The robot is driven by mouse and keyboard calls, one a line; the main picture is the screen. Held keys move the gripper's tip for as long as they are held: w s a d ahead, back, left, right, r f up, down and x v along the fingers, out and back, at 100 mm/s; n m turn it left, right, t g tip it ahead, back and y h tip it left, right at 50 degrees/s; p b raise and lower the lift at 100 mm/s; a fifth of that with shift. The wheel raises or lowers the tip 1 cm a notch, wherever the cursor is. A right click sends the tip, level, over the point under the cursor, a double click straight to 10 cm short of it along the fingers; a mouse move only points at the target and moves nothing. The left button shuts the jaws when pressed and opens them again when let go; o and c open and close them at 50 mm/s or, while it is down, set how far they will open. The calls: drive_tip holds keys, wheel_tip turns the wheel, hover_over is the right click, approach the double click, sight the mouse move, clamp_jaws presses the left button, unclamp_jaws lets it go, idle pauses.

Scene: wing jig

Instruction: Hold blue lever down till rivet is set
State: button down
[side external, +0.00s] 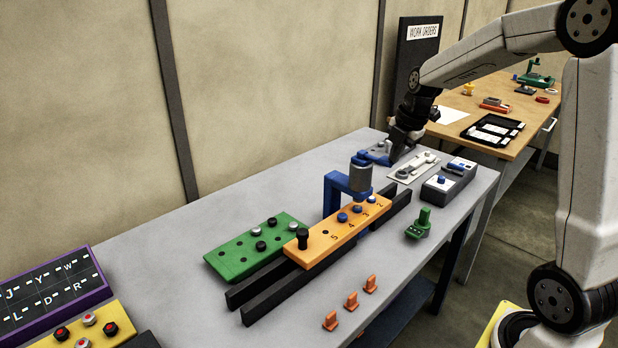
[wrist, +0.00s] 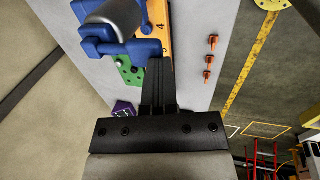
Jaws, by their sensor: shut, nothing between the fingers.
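The blue riveting press (side external: 333,190) stands over the orange numbered bar (side external: 316,240), with a grey cylinder (side external: 360,178) at its head. In the wrist view the press's blue parts (wrist: 146,47) and grey cylinder (wrist: 112,18) show at the upper left. My gripper (side external: 396,156) is shut and empty, low beside that part; contact cannot be told. Its black body (wrist: 160,130) fills the bottom of the wrist view. Blue rivets (side external: 343,217) sit in the bar; the rivet under the press is not clear.
Black rails (side external: 290,290) flank the bar. A green plate (side external: 235,258) lies left, several orange clips (side external: 351,300) in front.

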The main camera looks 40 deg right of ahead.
drive_tip(key=s+v, duration=0.1)
drive_tip(key=v, duration=1)
drive_tip(key=shift+f, duration=0.15)
drive_tip(key=shift+w+f, duration=0.1)
drive_tip(key=s+a+f+m, duration=0.4)
drive_tip(key=a+f+m, duration=0.5)
drive_tip(key=a+f, duration=0.1)
drive_tip(key=s+a+f+m, duration=0.4)
drive_tip(key=a+f+m, duration=0.5)
drive_tip(key=a+f, duration=0.1)
drive_tip(key=shift+f, duration=0.8)
